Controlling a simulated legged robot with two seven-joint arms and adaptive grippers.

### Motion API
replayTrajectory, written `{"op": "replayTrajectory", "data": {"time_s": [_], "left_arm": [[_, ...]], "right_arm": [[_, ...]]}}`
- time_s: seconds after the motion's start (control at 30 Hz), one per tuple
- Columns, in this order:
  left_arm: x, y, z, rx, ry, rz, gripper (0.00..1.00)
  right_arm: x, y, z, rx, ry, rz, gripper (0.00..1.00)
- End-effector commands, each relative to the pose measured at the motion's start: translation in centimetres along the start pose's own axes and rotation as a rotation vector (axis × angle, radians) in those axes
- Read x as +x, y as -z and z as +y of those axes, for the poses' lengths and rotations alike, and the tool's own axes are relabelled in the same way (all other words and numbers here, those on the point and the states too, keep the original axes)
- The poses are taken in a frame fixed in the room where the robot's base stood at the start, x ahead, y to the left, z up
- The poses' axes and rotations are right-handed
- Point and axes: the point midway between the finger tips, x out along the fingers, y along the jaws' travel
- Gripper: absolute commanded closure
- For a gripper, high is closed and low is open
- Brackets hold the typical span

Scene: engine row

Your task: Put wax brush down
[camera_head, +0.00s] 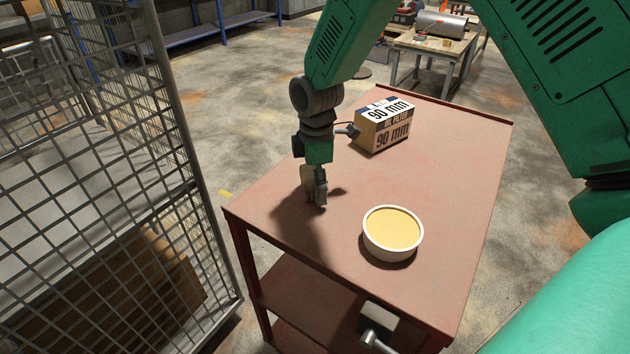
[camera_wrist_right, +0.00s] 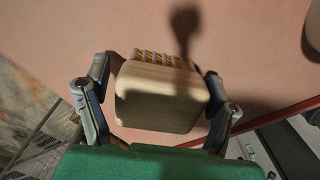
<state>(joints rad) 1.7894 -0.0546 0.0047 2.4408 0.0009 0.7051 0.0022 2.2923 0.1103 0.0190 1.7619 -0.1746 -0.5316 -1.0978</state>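The wax brush (camera_wrist_right: 155,97) has a pale wooden block body with tan bristles at its far end in the right wrist view. My right gripper (camera_wrist_right: 160,85) has a finger on each side of the block and appears closed on it. In the head view the right gripper (camera_head: 316,190) points down at the left part of the red table, with the tan brush (camera_head: 307,184) at its fingers. The brush is low over the tabletop; I cannot tell whether it touches. A white bowl of yellow wax (camera_head: 392,230) stands to the right and nearer. My left gripper is not in view.
A cardboard box marked 90 mm (camera_head: 383,128) stands behind the gripper on the red table (camera_head: 450,170). The tabletop right of the box and bowl is clear. A wire mesh cage (camera_head: 100,180) stands close to the table's left side.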

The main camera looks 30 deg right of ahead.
Motion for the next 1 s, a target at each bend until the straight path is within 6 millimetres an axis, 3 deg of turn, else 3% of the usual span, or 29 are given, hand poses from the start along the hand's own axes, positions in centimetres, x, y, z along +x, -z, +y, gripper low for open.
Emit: {"op": "replayTrajectory", "data": {"time_s": [0.33, 0.73, 1.0], "left_arm": [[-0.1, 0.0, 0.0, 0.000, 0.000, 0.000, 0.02], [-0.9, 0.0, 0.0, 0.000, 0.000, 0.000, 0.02], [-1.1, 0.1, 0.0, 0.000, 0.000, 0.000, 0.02]], "right_arm": [[-1.1, 0.0, 0.1, 0.000, -0.002, 0.001, 0.22], [-9.3, 0.0, 0.1, 0.000, -0.003, 0.002, 0.22], [-12.1, 0.0, 0.1, 0.000, 0.000, 0.000, 0.22]]}}
